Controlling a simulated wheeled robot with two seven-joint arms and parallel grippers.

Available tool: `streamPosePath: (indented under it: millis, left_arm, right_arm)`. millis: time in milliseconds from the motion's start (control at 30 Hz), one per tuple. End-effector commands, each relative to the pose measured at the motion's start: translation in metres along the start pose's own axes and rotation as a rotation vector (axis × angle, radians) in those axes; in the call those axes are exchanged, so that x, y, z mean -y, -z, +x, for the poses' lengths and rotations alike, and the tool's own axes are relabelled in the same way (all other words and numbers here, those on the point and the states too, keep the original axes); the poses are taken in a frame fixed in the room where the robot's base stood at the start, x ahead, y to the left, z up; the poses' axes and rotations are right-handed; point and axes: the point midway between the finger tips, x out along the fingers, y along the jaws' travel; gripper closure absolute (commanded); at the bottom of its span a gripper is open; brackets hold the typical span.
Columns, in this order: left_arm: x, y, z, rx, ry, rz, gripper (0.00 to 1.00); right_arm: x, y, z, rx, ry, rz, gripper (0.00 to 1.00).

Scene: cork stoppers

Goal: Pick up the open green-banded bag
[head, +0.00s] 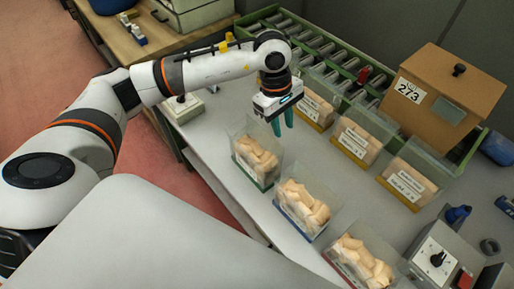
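The open green-banded bag (257,158) stands upright on the grey table, a clear bag with a green band at its base and cork stoppers inside. My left gripper (282,125) is above the back right part of this bag, its two teal fingers pointing down and apart with nothing between them. It appears not to touch the bag. My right gripper is not in view.
A blue-banded bag (303,208) and a red-banded bag (360,262) of corks stand nearer. Several labelled yellow-banded bags (357,139) stand to the right. Behind are a green-framed roller conveyor (318,47) and a brown box (447,93). A control box (436,255) is at lower right.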

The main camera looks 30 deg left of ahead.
Motion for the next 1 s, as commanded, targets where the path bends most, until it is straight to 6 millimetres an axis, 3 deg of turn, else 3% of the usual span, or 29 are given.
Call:
streamPosePath:
  millis: [100,200,500,833,1000]
  left_arm:
    - [-0.003,-0.036,-0.014,0.145,-0.041,0.004,0.71]
    - [-0.006,-0.049,-0.016,0.194,-0.063,0.003,0.71]
    - [-0.011,-0.058,0.028,0.199,-0.071,0.004,0.71]
    - [-0.013,-0.064,0.057,0.197,-0.069,0.004,0.71]
    - [-0.015,-0.071,0.083,0.197,-0.068,0.003,0.71]
  right_arm:
    - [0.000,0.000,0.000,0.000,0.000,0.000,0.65]
    - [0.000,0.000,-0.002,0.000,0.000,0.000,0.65]
    - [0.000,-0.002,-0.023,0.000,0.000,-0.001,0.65]
    - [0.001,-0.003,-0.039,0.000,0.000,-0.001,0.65]
    - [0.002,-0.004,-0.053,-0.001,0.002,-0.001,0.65]
